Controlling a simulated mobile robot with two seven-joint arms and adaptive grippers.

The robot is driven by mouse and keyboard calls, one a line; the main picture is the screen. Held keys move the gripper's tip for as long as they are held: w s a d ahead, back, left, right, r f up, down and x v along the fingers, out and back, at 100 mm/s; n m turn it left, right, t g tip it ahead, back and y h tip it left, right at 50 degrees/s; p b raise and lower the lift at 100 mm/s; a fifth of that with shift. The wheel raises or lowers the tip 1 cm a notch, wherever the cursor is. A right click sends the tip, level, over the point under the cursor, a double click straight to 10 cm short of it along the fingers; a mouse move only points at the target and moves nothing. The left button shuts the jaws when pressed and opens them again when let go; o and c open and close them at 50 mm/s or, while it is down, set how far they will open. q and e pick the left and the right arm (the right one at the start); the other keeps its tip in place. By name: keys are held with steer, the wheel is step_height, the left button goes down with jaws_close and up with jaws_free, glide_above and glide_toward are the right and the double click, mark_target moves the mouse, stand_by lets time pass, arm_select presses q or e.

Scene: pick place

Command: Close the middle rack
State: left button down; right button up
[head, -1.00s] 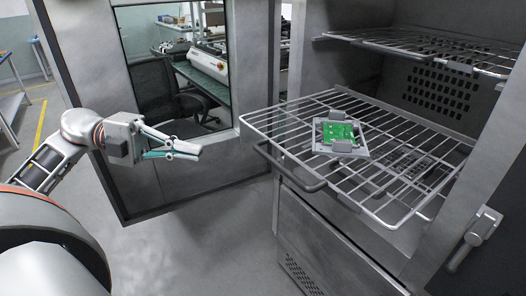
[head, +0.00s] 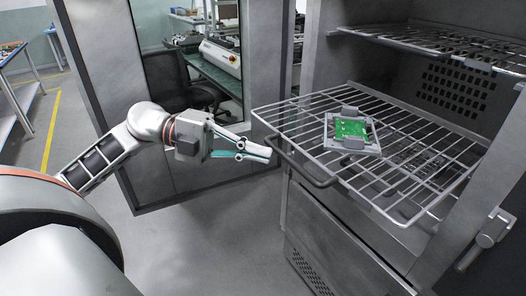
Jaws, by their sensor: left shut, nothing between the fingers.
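The middle rack (head: 300,118) is a wire shelf pulled out of the metal cabinet. It has a dark handle (head: 308,172) along its front left edge. A grey holder with a green circuit board (head: 350,130) lies on the rack. My left gripper (head: 262,152) is shut and empty, just left of the rack's front corner, close to the handle. Whether it touches the rack I cannot tell. My right gripper is not in view.
An upper wire rack (head: 420,45) sits inside the cabinet. The open cabinet door with a window (head: 165,195) stands behind my left arm. A latch (head: 492,228) juts out at the right. Open floor (head: 190,250) lies below my left arm.

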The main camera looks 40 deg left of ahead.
arm_select(q)
steer(key=shift+w+d+f, duration=0.1)
steer(key=shift+w+d, duration=0.1)
steer(key=shift+w, duration=0.35)
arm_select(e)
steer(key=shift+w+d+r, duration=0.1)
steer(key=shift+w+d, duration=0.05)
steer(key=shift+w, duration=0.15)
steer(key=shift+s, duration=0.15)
